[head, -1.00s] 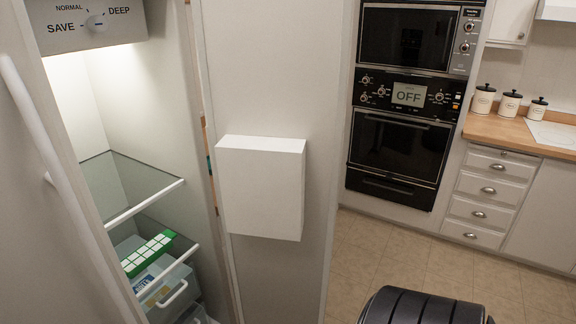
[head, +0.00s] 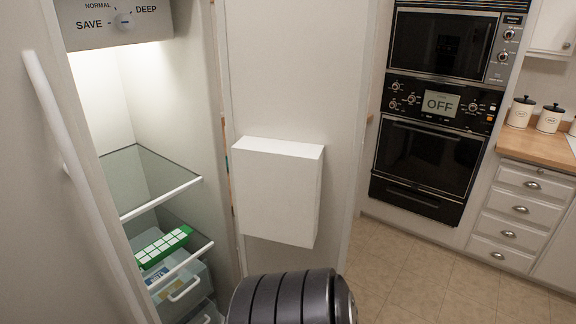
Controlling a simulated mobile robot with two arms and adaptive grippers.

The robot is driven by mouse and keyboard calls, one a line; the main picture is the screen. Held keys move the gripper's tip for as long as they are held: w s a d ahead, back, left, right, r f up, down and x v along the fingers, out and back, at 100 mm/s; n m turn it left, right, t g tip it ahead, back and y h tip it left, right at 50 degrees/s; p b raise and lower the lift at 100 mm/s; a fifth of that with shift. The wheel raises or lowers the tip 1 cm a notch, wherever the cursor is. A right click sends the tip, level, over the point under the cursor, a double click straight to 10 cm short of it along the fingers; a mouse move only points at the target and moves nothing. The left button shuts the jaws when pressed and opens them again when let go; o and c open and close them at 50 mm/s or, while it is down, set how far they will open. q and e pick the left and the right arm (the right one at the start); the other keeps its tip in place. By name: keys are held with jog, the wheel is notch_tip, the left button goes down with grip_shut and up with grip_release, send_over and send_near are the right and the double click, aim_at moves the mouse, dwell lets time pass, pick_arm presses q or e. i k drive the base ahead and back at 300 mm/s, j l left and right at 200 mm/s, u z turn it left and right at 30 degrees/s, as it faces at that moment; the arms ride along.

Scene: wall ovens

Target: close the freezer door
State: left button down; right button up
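The freezer stands open at the left of the head view, its lit interior (head: 150,110) showing. A pale panel with a long white handle (head: 70,130) is at the far left. Another pale upright panel (head: 285,90), carrying a white box (head: 278,195), stands just right of the interior. I cannot tell for sure which of these two panels is the freezer door. A dark ribbed cylindrical part of my own arm shows at the bottom middle, in front of the box panel. Neither gripper is in view, and I see no contact with either panel.
Inside the freezer are glass shelves (head: 160,197), a green-and-white box (head: 163,247) and a drawer (head: 185,290). Wall ovens (head: 430,150) and a counter (head: 545,150) with canisters over drawers stand at the right. Bare tiled floor (head: 400,270) lies before the ovens.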

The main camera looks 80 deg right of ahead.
aim_at(296, 76)
jog(key=k+l, duration=0.15)
jog(key=l, duration=0.2)
jog(key=k+l, duration=0.15)
jog(key=l, duration=0.2)
jog(key=k+l, duration=0.1)
jog(key=l, duration=0.3)
jog(key=k+l, duration=0.15)
jog(key=l, duration=0.2)
jog(key=k+l, duration=0.15)
jog(key=l, duration=0.2)
jog(key=k+l, duration=0.15)
jog(key=l, duration=0.2)
jog(key=k+l, duration=0.15)
jog(key=l, duration=0.25)
